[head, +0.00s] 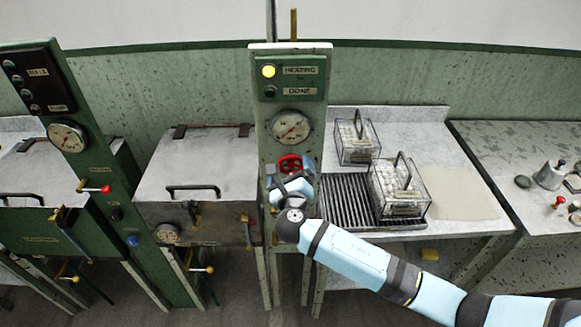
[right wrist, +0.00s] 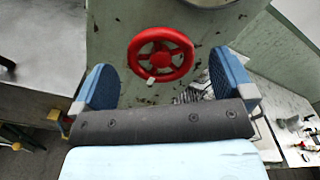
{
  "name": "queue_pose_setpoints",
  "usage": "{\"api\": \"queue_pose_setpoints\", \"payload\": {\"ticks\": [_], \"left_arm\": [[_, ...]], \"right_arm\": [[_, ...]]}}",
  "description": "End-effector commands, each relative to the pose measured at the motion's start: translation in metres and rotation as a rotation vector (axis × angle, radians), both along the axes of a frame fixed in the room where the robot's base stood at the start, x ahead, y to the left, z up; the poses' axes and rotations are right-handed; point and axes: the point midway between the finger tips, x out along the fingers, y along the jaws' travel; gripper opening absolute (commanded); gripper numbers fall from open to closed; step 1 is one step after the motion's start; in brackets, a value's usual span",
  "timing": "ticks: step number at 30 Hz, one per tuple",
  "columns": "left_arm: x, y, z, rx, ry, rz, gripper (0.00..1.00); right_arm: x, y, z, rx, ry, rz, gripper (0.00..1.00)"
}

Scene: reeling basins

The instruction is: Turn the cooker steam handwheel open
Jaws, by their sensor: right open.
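The cooker steam handwheel is a small red spoked wheel (head: 290,163) on the green panel column, below the round gauge. In the right wrist view the red wheel (right wrist: 160,55) sits just ahead of my right gripper, with a small white knob at its lower rim. My right gripper (head: 290,180) is at the column, just below and in front of the wheel. In the right wrist view its two blue fingers (right wrist: 160,88) are wide apart, one to each side of the wheel, with nothing between them. Contact with the wheel does not show. My left gripper is not in view.
The column carries a gauge (head: 291,127) and a lit yellow lamp on its sign panel (head: 291,78). A lidded metal cooker (head: 194,165) stands to the left. Wire baskets (head: 398,190) stand on the counter to the right, near my arm. A pale mat (head: 457,194) lies beyond them.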

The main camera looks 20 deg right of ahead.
Motion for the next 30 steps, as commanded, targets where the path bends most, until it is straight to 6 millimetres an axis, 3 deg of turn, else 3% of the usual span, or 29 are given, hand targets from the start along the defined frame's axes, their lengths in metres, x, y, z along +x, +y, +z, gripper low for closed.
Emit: {"api": "queue_pose_setpoints", "payload": {"ticks": [9, 15, 30], "left_arm": [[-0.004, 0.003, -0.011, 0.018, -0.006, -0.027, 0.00], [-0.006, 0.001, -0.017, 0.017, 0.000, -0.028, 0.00], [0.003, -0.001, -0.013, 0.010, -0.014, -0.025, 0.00]], "right_arm": [[-0.071, 0.020, -0.003, 0.000, 0.001, 0.002, 1.00], [-0.099, 0.028, -0.002, -0.001, 0.001, 0.001, 1.00], [-0.108, 0.031, 0.000, -0.002, 0.001, 0.000, 1.00]]}}
